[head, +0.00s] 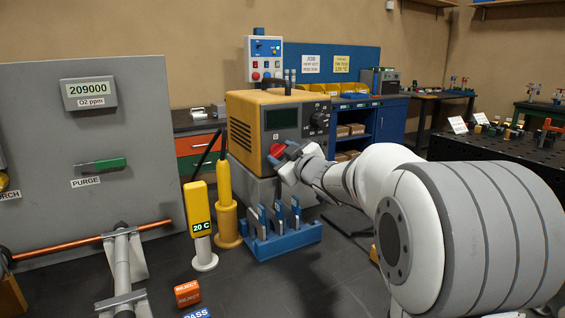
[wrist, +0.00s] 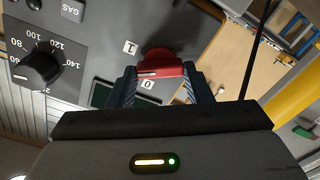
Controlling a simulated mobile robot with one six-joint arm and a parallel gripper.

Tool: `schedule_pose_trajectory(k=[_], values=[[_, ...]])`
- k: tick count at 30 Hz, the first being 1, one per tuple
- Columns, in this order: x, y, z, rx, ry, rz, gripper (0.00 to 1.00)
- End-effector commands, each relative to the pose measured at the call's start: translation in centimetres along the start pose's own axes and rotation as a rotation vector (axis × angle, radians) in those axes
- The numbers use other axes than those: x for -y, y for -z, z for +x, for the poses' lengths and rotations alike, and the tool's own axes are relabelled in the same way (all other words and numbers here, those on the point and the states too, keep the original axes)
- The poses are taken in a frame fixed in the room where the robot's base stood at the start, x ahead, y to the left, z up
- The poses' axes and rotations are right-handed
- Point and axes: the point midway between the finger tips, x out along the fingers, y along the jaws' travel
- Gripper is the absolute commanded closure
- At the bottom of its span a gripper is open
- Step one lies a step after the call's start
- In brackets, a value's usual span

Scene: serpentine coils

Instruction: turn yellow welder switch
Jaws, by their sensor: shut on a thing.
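The yellow welder (head: 258,108) stands on a grey block, with a dark front panel. Its red switch (head: 277,152) is at the lower left of that front. In the wrist view the red switch (wrist: 162,68) sits by the marks 1 and 0, with a white line on its handle. The line lies roughly across the picture, nearest the 0. My gripper (wrist: 160,80) has one finger on each side of the switch handle and is shut on it. In the head view my gripper (head: 287,155) reaches the switch from the right and partly covers it.
A black dial (wrist: 42,68) with numbers is on the same panel. Below the welder are a blue rack (head: 283,240), a yellow cylinder (head: 226,205) and a yellow 20 C meter (head: 197,215). A grey panel (head: 130,130) stands at left. A dark perforated table (head: 510,155) is at right.

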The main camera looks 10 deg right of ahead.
Motion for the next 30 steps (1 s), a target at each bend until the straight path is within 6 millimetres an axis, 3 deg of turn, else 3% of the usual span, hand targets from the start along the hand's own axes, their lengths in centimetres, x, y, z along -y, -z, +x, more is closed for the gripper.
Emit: schedule_pose_trajectory(k=[30], values=[[0.48,-0.43,0.0,0.001,0.002,-0.899,0.77]])
